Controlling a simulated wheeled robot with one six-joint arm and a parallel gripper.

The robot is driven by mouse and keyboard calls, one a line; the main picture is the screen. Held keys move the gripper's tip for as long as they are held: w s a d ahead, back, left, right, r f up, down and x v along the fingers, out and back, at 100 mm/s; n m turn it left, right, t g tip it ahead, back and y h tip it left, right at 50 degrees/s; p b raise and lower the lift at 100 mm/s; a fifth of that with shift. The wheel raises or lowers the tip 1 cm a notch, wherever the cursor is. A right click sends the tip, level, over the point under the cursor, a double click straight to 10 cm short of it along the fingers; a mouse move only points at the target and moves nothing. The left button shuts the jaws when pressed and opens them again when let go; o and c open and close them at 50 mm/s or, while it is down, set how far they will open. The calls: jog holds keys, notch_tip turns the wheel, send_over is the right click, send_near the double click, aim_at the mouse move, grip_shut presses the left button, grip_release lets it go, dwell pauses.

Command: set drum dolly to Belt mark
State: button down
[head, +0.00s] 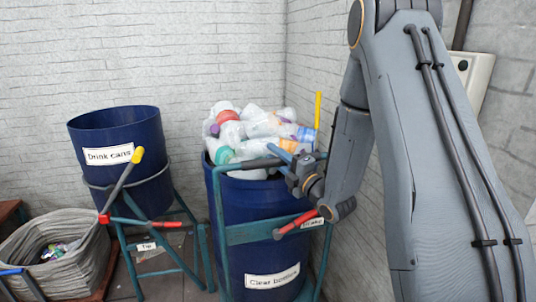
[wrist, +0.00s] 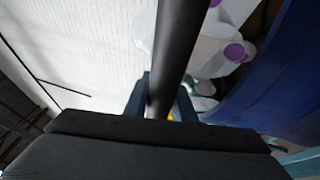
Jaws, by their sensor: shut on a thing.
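The drum dolly is a teal frame (head: 225,236) around a blue drum (head: 234,205) labelled "Clear bottles" and heaped with plastic bottles (head: 250,128). My gripper (head: 288,160) is at the top of the frame, beside the drum's right rim, shut on the dolly's handle. In the wrist view, a dark bar (wrist: 180,50) runs down between the blue fingers, with bottles and the blue drum beyond it. The exact contact is partly hidden. A red lever (head: 294,224) by a "Brake" label and an upright yellow lever (head: 318,110) are on the dolly. No Belt mark shows.
A grey sack (head: 80,270) with crushed cans sits at lower left. White brick walls (head: 160,50) close in behind and at right. Little floor shows between the drums.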

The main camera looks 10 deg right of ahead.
aim_at(286, 164)
jog(key=c, duration=1.5)
grip_release()
jog(key=shift+d, duration=0.1)
jog(key=b+v, duration=0.2)
jog(key=v, duration=0.5)
jog(key=shift+s+d+f, duration=0.15)
jog(key=shift+s, duration=0.2)
jog(key=shift+d, duration=0.1)
